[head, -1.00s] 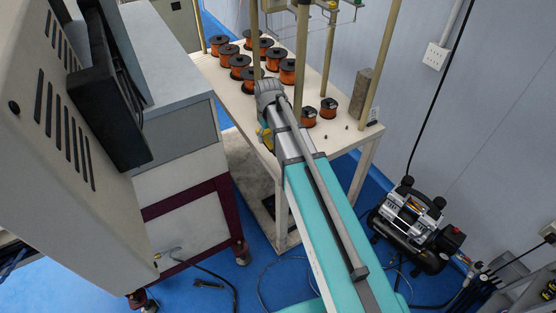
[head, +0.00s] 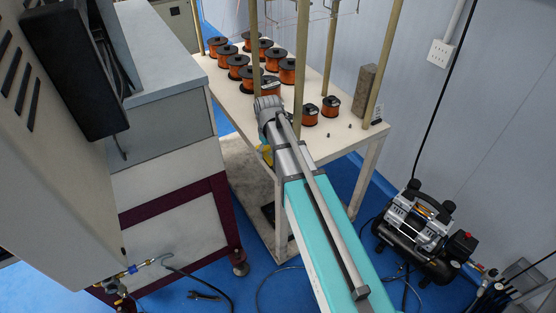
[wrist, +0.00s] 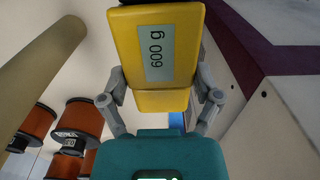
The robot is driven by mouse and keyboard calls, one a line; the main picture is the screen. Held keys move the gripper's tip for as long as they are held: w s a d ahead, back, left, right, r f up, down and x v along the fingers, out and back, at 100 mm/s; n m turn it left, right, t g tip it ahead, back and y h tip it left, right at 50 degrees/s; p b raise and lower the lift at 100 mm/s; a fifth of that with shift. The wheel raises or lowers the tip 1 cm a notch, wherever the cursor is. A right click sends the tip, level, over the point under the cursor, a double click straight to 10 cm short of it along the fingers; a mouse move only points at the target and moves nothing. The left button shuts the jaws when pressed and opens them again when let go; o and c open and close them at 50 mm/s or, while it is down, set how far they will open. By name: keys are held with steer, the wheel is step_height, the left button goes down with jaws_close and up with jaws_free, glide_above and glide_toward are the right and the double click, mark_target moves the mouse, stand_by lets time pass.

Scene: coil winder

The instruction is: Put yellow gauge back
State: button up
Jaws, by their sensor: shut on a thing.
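The yellow gauge (wrist: 155,55) fills the upper middle of the wrist view, a yellow block with a grey label reading "600 g". My gripper (wrist: 160,92) is shut on it, one finger on each side. In the head view only a small yellow part of the gauge (head: 266,153) shows beside my wrist, at the near left edge of the white table (head: 347,145). My arm hides the rest of it and the fingers.
Several copper wire spools (head: 239,66) stand on the table among tall tan posts (head: 302,65). The grey cabinet machine (head: 170,120) is close on the left, with a narrow floor gap between. A compressor (head: 418,222) stands on the blue floor at right.

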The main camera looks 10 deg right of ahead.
steer(key=shift+f+b, duration=0.65)
steer(key=shift+f, duration=0.35)
steer(key=shift+w+d, duration=0.15)
steer(key=shift+d, duration=0.25)
steer(key=d, duration=0.2)
steer(key=w+d+b, duration=0.1)
steer(key=shift+d+f, duration=0.1)
steer(key=shift+f, duration=0.5)
steer(key=shift+f, duration=0.1)
steer(key=o, duration=1.1)
